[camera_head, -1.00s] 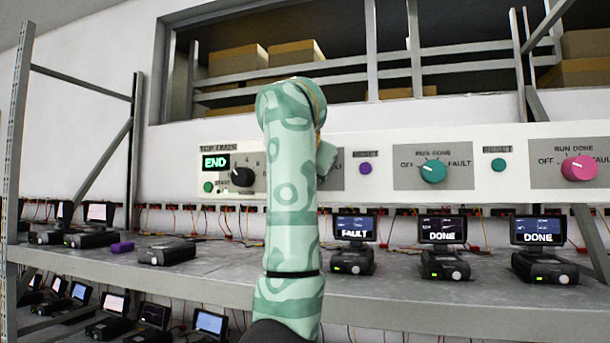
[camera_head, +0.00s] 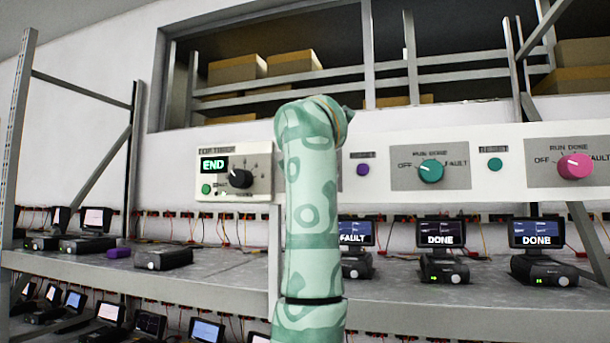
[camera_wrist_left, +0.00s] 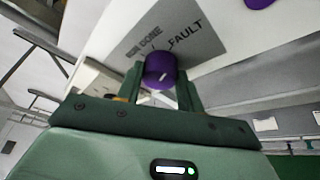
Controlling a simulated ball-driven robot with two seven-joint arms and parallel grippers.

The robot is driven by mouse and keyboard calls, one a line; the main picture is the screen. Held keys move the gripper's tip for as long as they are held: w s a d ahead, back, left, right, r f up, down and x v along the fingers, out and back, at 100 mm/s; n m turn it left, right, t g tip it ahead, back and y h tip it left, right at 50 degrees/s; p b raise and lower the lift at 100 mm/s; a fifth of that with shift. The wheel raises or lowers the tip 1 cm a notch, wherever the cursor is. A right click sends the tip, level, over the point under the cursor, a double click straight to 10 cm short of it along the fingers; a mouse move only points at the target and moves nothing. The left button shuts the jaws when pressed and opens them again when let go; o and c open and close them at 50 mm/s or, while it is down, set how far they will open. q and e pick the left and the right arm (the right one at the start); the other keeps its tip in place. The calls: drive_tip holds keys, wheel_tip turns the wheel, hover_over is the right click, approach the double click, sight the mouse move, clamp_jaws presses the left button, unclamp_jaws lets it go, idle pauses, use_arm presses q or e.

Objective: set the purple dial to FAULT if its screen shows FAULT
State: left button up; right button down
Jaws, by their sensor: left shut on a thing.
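The purple dial (camera_wrist_left: 160,68) sits between the fingers of my left gripper (camera_wrist_left: 160,76) in the left wrist view, and the gripper is shut on it. A short white mark shows on the dial's face, slanting up toward the right. The FAULT label (camera_wrist_left: 185,34) and the RUN DONE label are printed on the grey plate beside it. In the head view my left arm hides the dial and the gripper. A screen (camera_head: 356,234) reading FAULT stands on the shelf just right of my arm, partly hidden by it. My right gripper is in neither view.
A teal dial (camera_head: 431,171) and a pink dial (camera_head: 575,166) are on the white panel to the right, above screens reading DONE. A black timer knob (camera_head: 240,178) beside an END display is to the left. The metal shelf (camera_head: 225,275) runs below.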

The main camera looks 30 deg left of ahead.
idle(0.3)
use_arm(q)
drive_tip(key=o, duration=1)
drive_tip(key=shift+d, duration=0.1)
drive_tip(key=b+v, duration=0.4)
drive_tip(key=v, duration=1.2)
drive_tip(key=shift+s+b, duration=0.1)
drive_tip(key=shift+b, duration=0.3)
drive_tip(key=shift+d+r, duration=0.1)
